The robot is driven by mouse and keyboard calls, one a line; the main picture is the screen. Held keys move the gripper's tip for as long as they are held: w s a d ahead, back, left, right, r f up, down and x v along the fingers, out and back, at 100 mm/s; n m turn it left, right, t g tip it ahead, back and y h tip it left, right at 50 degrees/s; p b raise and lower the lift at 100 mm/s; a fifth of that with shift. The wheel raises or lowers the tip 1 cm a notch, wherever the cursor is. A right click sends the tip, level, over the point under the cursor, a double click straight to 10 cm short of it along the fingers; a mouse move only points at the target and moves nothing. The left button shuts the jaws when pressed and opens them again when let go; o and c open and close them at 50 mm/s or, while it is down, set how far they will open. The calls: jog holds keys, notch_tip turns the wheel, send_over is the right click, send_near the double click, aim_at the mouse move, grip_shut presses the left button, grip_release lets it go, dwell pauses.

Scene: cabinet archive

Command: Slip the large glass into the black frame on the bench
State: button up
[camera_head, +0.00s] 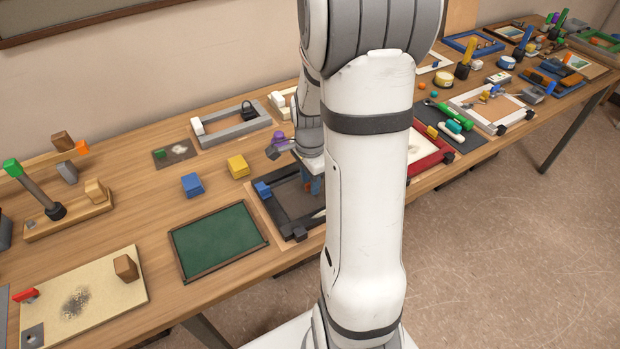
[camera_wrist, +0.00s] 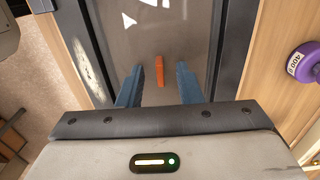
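The black frame (camera_head: 272,216) lies on the bench, partly hidden behind my arm in the head view. In the wrist view its dark rim (camera_wrist: 231,50) runs along the right of a grey-brown inner panel. White angular marks (camera_wrist: 148,8) show on that panel; I cannot tell whether they are glass or reflections. My gripper (camera_wrist: 160,72) is above the frame, its two blue fingers apart. A thin upright orange piece (camera_wrist: 160,71) shows between them, touching neither finger. In the head view the gripper (camera_head: 313,180) is mostly hidden by my arm. I cannot make out the large glass clearly.
A blue block (camera_head: 192,184) and a yellow block (camera_head: 238,166) stand left of the frame. A green board (camera_head: 216,239) lies to the front left. A purple-topped item (camera_wrist: 304,62) stands beside the frame. A red frame (camera_head: 431,157) is to the right.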

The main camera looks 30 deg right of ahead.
jog(key=shift+r, duration=0.15)
jog(key=shift+r+p, duration=2.5)
jog(key=shift+r, duration=0.9)
notch_tip(320, 180, up, 8)
jog(key=b, duration=0.1)
jog(key=shift+f, duration=0.15)
jog(key=shift+a, duration=0.1)
